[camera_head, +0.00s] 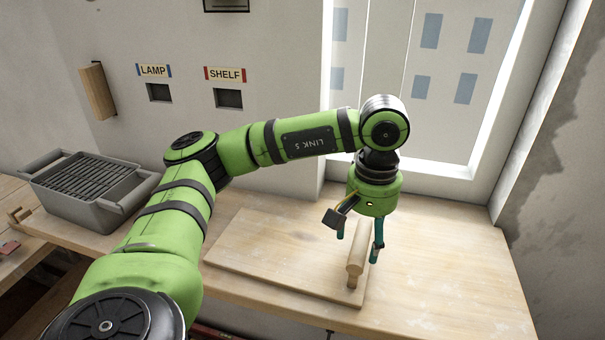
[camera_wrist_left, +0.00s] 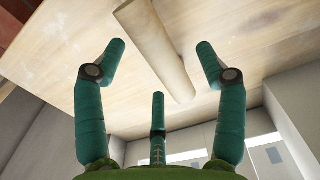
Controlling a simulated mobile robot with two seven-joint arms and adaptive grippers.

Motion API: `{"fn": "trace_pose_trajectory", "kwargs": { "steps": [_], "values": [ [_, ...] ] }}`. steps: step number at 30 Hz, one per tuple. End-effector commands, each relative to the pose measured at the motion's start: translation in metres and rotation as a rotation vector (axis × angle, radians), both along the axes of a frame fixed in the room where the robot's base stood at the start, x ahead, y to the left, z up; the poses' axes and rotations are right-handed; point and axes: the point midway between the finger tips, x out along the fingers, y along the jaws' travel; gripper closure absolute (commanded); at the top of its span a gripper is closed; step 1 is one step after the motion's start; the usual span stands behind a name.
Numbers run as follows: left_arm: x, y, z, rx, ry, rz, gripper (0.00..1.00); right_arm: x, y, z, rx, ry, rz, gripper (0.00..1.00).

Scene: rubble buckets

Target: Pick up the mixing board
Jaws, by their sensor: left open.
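The mixing board (camera_head: 265,262) is a flat, pale wooden board lying on the wooden worktop below the window. A round wooden bar handle (camera_head: 357,252) stands raised on a short post near its right end. My left gripper (camera_head: 360,244) points down over this handle, with its teal fingers open and spread on either side of it. In the left wrist view the handle (camera_wrist_left: 157,48) runs between the open fingers of the gripper (camera_wrist_left: 160,58), and I see gaps between the fingers and the handle. I cannot tell the exact height of the fingertips.
A grey bucket with a ribbed grid (camera_head: 82,193) stands at the left on the worktop (camera_head: 440,270). Wall panels are labelled LAMP (camera_head: 153,70) and SHELF (camera_head: 225,74). A window (camera_head: 430,80) is behind the arm. The worktop right of the board is clear.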

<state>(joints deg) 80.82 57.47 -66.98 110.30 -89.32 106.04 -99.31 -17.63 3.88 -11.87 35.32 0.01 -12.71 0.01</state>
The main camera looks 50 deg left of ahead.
Motion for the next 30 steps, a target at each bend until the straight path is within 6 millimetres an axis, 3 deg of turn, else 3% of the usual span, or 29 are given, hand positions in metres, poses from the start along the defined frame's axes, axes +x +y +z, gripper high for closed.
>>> {"fn": "trace_pose_trajectory", "kwargs": {
  "steps": [6, 13, 14, 18, 19, 30],
  "values": [
    [-0.001, 0.000, -0.023, 0.001, 0.000, 0.001, 0.29, 0.003, -0.005, 0.009, -0.006, -0.004, 0.000, 0.30],
    [-0.001, 0.000, -0.025, 0.000, -0.001, 0.001, 0.29, 0.008, -0.011, 0.008, -0.014, -0.012, -0.005, 0.30],
    [-0.001, 0.000, -0.025, 0.000, -0.001, 0.001, 0.37, 0.008, -0.012, 0.008, -0.014, -0.013, -0.005, 0.30],
    [-0.001, 0.000, -0.025, 0.000, -0.001, 0.001, 0.93, 0.009, -0.012, 0.008, -0.015, -0.015, -0.005, 0.30],
    [-0.001, 0.000, -0.025, 0.000, -0.001, 0.001, 1.00, 0.009, -0.012, 0.008, -0.015, -0.015, -0.005, 0.30],
    [0.000, 0.000, -0.023, 0.000, -0.001, 0.002, 1.00, 0.010, -0.012, 0.007, -0.015, -0.016, -0.004, 0.30]
  ]
}}
